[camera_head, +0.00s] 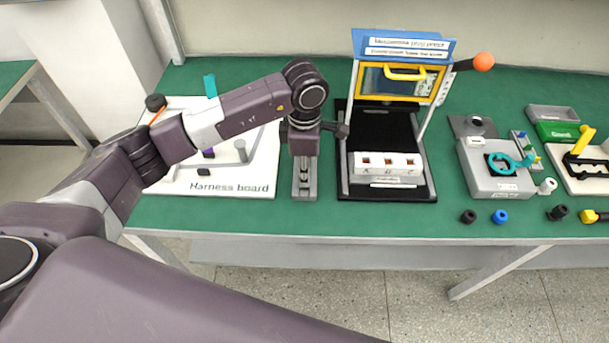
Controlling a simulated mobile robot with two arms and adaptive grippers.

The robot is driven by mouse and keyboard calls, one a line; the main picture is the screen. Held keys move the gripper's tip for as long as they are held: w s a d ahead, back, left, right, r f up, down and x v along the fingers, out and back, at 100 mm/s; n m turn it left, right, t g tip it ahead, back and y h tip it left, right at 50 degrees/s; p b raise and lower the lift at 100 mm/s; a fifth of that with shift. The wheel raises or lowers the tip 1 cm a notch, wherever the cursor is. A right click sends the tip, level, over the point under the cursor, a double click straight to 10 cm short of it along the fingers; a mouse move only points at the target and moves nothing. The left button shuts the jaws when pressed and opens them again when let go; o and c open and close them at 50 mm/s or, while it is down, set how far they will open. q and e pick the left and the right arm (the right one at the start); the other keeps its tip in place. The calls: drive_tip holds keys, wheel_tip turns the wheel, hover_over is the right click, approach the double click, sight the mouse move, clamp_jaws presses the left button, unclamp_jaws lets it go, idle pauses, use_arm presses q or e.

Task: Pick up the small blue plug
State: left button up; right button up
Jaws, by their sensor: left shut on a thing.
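A small blue plug (499,217) rests on the green bench near its front edge, between a black plug and a dark plug. My left gripper (304,150) points down over a narrow grey fixture (305,190), far to the left of the blue plug. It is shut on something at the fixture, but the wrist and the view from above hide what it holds. My right gripper is not in view.
A harness board (235,187) lies under my left arm. A press (389,187) with a yellow handle stands between my gripper and the plugs. A grey box fixture (493,182) stands behind the blue plug. The bench front between press and plugs is clear.

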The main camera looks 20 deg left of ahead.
use_arm(q)
wheel_tip(320, 180, up, 18)
drive_tip(key=b, duration=0.2)
drive_tip(key=shift+r+b, duration=0.25)
drive_tip(key=shift+b, duration=0.1)
idle(0.8)
